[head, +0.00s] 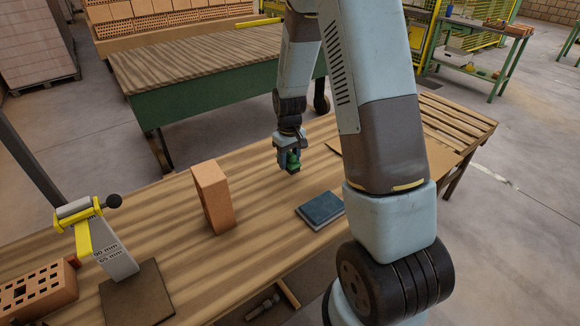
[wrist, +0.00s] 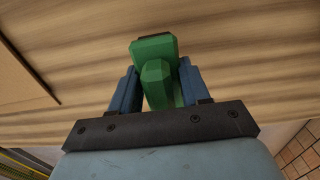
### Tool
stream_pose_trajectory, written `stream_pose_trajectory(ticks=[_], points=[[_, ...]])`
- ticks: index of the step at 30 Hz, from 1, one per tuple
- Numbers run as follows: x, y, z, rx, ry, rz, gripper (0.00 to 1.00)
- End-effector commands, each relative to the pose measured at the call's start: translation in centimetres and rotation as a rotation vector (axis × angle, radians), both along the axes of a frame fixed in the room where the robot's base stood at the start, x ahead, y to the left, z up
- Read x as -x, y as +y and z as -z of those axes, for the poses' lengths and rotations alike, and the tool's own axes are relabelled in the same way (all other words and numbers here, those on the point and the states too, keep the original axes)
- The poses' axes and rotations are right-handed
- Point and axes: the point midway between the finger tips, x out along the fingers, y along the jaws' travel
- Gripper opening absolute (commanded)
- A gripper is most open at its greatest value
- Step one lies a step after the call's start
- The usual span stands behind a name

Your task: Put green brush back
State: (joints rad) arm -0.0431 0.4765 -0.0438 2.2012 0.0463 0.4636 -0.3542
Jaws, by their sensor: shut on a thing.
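The green brush (wrist: 155,75) is between the two blue fingers of my gripper (wrist: 154,90) in the wrist view, and the fingers are shut on it. I cannot tell whether the brush touches the tabletop. The brush's lower side is hidden.
An upright orange brick (head: 213,197) stands left of my gripper. A dark blue pad (head: 320,210) lies in front of it. A yellow-topped gauge (head: 105,245) and a holed brick (head: 38,290) stand at the left. A green-sided table (head: 220,80) is behind.

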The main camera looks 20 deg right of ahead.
Motion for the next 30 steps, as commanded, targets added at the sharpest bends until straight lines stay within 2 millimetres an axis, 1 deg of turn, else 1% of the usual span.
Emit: stream_pose_trajectory(ticks=[5,10,13,24,25,30], points=[[-0.5,-0.1,0.6,0.000,0.001,0.001,0.18],[-0.6,-0.1,2.8,0.000,0.004,0.001,0.18],[-0.6,-0.1,3.7,0.000,0.001,0.001,0.18],[-0.6,-0.1,4.0,0.000,0.001,0.001,0.18],[-0.6,-0.1,4.0,0.000,0.001,0.001,0.49],[-0.6,-0.2,4.0,0.000,0.001,0.001,0.65]])
